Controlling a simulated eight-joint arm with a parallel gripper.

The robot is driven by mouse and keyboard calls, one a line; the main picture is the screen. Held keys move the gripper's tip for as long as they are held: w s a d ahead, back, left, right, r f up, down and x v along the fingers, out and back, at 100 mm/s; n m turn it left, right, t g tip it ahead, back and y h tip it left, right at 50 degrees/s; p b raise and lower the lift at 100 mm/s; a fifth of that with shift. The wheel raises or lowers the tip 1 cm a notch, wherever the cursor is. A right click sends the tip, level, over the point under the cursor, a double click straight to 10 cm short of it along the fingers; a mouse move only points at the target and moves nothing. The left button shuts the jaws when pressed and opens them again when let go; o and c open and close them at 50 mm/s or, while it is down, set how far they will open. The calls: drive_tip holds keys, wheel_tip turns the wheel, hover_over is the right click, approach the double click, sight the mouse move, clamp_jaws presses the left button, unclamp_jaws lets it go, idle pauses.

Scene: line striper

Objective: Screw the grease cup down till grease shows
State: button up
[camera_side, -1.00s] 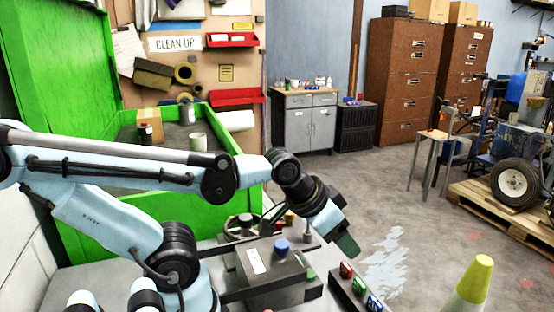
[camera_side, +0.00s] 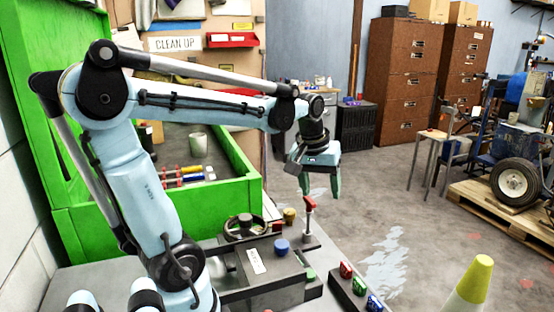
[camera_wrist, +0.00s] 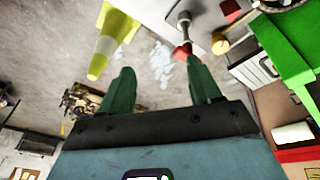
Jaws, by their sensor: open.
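My gripper (camera_side: 319,182) hangs in the air above the far side of the bench. Its two green fingers point down, apart and empty; they also show spread in the wrist view (camera_wrist: 159,72). A small brass-coloured knob (camera_side: 290,214), possibly the grease cup, stands behind the dark block on the bench. It also shows in the wrist view (camera_wrist: 220,44), right of the right finger and apart from it. A post with a red handle (camera_side: 310,202) stands below my gripper. A blue round cap (camera_side: 281,245) sits on the dark block (camera_side: 262,265). I see no grease.
A dark handwheel (camera_side: 246,226) stands left of the brass knob. A strip with red, green and blue buttons (camera_side: 355,287) lies at the front right. A green bin (camera_side: 155,210) is on the left. A yellow-tipped cone (camera_side: 474,280) stands at the right.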

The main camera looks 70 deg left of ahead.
sight(290, 211)
drive_tip(key=s+a+n+g+h, duration=0.1)
drive_tip(key=s+a+n+g, duration=0.15)
drive_tip(key=a+n, duration=0.75)
drive_tip(key=a+f, duration=0.1)
drive_tip(key=f, duration=0.3)
drive_tip(key=a+f+m, duration=0.1)
drive_tip(key=f, duration=0.3)
drive_tip(key=w+f+m, duration=0.1)
drive_tip(key=f, duration=0.4)
drive_tip(key=shift+a+g, duration=0.25)
drive_tip(key=shift+a, duration=0.15)
drive_tip(key=c, duration=1)
drive_tip(key=shift+m, duration=0.3)
drive_tip(key=shift+c, duration=0.2)
drive_tip(key=shift+m, duration=3)
